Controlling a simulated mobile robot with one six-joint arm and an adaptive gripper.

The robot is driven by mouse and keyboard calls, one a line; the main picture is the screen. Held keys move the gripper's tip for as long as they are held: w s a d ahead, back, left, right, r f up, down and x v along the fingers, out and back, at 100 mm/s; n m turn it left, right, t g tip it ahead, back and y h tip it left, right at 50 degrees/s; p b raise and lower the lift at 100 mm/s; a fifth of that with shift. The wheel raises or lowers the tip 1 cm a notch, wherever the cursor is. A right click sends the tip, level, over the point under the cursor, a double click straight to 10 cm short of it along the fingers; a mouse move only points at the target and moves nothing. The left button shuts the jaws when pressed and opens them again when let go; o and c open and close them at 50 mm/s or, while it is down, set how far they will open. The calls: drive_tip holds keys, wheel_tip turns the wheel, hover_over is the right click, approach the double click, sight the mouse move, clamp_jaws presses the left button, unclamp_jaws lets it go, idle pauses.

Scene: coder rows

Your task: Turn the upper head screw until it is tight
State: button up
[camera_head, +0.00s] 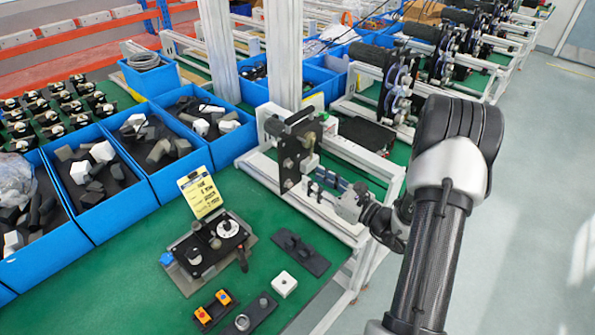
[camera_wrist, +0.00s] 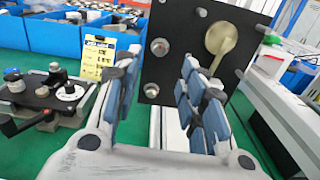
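The black head plate (camera_head: 297,143) stands upright on the white frame; it also fills the upper middle of the wrist view (camera_wrist: 176,72). The upper head screw (camera_wrist: 159,47) is a round metal head on the plate's left side, and it shows small in the head view (camera_head: 288,163). A lower screw (camera_wrist: 152,90) sits beneath it. My gripper (camera_head: 319,184) is open and empty in front of the plate. In the wrist view its blue-padded fingers (camera_wrist: 161,68) stand either side of both screws, apparently apart from them. The exact distance to the upper screw is unclear.
A yellow card (camera_head: 200,192) and a black device with a white dial (camera_head: 228,229) are on the green table. Blue bins (camera_head: 108,196) line the left. Clear floor lies right.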

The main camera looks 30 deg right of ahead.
sight(291, 165)
drive_tip(key=b+x, duration=0.1)
drive_tip(key=x, duration=0.6)
drive_tip(key=shift+w+a, duration=0.1)
drive_tip(key=shift+w, duration=0.1)
drive_tip(key=shift+c, duration=0.4)
clamp_jaws()
